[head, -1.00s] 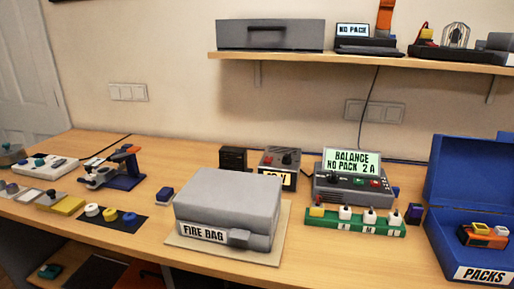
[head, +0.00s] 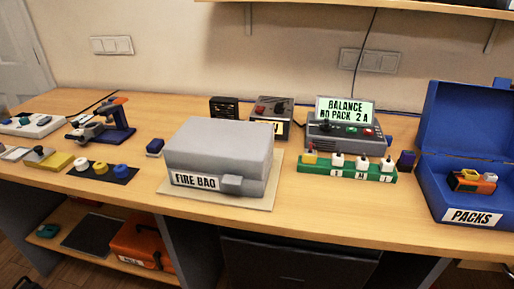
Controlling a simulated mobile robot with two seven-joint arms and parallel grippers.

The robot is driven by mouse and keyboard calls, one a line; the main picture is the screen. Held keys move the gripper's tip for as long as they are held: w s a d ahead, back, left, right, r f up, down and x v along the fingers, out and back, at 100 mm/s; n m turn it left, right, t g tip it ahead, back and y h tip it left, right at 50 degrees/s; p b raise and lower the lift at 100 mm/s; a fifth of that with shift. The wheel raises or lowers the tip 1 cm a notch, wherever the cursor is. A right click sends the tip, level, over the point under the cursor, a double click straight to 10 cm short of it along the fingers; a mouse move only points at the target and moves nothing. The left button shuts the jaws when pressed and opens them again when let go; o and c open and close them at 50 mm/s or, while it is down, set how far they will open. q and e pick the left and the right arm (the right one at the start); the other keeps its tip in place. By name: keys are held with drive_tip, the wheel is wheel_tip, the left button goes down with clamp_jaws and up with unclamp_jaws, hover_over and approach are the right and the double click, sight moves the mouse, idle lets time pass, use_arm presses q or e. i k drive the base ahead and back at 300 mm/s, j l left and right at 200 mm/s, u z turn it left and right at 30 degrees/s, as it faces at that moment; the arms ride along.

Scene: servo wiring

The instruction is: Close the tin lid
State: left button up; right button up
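In the head view a blue tin (head: 437,206) labelled PACKS stands at the right end of the bench. Its blue lid (head: 474,125) is open and stands raised at the back. An orange and yellow pack (head: 472,181) lies inside the tin. The tin's right side runs past the picture's edge. Neither of my grippers shows.
A grey box labelled FIRE BAG (head: 219,150) stands mid-bench on a tan mat (head: 268,198). Left of the tin are a green rack (head: 344,172) with several white-topped pieces and a balance charger (head: 322,137). A wall shelf (head: 414,4) hangs above.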

sight(457, 119)
drive_tip(key=z, duration=1.5)
drive_tip(key=l+z, duration=0.15)
drive_tip(key=l, duration=0.1)
